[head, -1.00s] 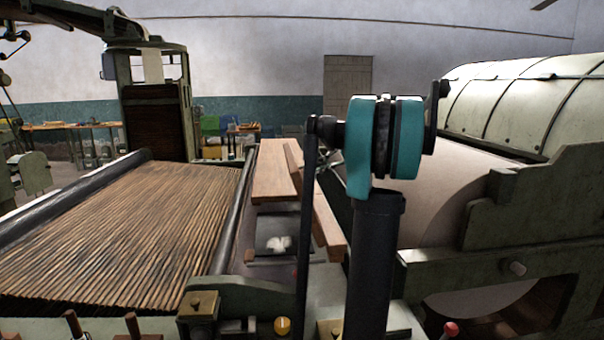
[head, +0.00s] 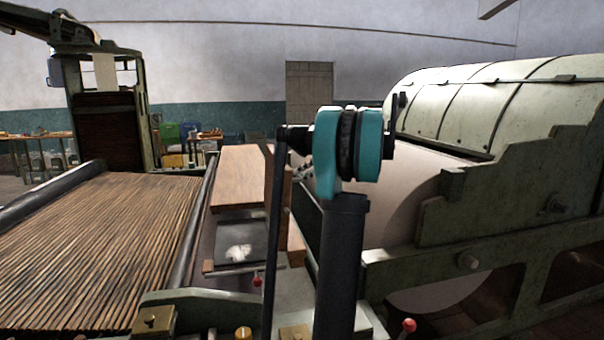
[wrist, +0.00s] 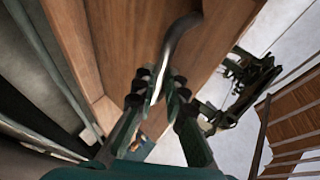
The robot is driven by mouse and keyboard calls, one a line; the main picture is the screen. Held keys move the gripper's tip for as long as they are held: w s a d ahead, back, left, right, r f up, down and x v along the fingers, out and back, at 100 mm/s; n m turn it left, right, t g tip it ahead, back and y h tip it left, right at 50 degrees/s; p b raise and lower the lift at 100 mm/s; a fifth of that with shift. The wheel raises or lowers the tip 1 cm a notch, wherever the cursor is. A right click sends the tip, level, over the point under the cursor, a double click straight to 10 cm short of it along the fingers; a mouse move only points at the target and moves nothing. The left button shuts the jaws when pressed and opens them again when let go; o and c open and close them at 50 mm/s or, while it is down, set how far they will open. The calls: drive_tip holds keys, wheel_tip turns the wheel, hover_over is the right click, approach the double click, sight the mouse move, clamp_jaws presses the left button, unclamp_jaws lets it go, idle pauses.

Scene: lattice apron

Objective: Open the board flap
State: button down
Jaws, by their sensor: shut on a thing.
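The board flap (wrist: 120,45) is a brown wooden panel filling much of the upper wrist view, tilted in that picture. A dark curved metal handle (wrist: 178,42) stands on it. My gripper (wrist: 158,88) has both fingers closed around the lower end of this handle. In the head view, a flat wooden board (head: 240,175) lies beside the slatted bed, with a narrow strip of wood to its right, partly hidden by my arm. My gripper is mostly hidden behind my arm there, so the grasp shows only in the wrist view.
A dark tray (head: 240,242) with white material lies in front of the board. The slatted bed (head: 100,250) is at the left. A large pale drum (head: 400,200) in a green frame (head: 520,200) stands close at the right of my arm.

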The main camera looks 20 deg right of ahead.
drive_tip(key=shift+f, duration=0.3)
drive_tip(key=c, duration=1.8)
unclamp_jaws()
drive_tip(key=shift+w+a+f, duration=0.1)
drive_tip(key=shift+o, duration=1.2)
drive_tip(key=v, duration=1.2)
drive_tip(key=shift+r, duration=0.25)
